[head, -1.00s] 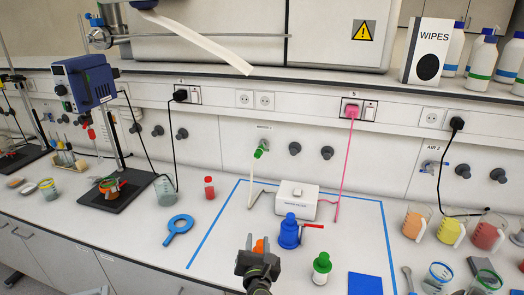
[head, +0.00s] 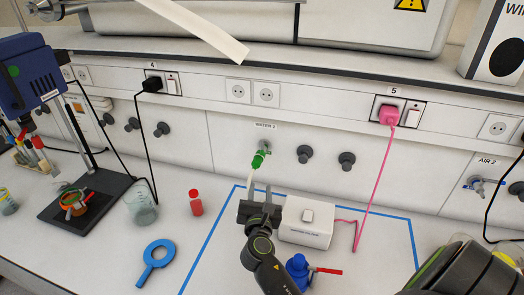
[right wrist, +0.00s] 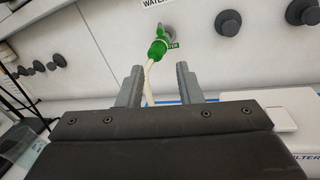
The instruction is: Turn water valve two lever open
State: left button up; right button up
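The water valve with its green lever (head: 259,158) is on the back panel under a "WATER 2" label. A pale hose hangs down from it. In the right wrist view the green lever (right wrist: 157,48) is just beyond and between my fingertips, apart from them. My right gripper (head: 257,193) is below and in front of the valve, pointing at the panel. In the right wrist view the right gripper (right wrist: 158,78) has its fingers spread with nothing held. The lever's exact angle is hard to tell. My left gripper is out of view.
A white box (head: 305,222) stands just right of my right gripper. Grey knobs (head: 304,153) are right of the valve. A blue ring tool (head: 155,260) and red vial (head: 196,203) are at left.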

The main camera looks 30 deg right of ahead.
aim_at(261, 158)
jog(key=b+x, duration=0.5)
jog(key=x, duration=1)
jog(key=shift+w+d, duration=0.15)
jog(key=shift+w, duration=0.05)
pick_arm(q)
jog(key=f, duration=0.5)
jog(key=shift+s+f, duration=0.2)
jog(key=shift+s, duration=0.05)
pick_arm(e)
jog(key=shift+w+d, duration=0.3)
jog(key=shift+w, duration=0.05)
jog(key=shift+r, duration=0.1)
jog(key=shift+c, duration=1)
grip_shut()
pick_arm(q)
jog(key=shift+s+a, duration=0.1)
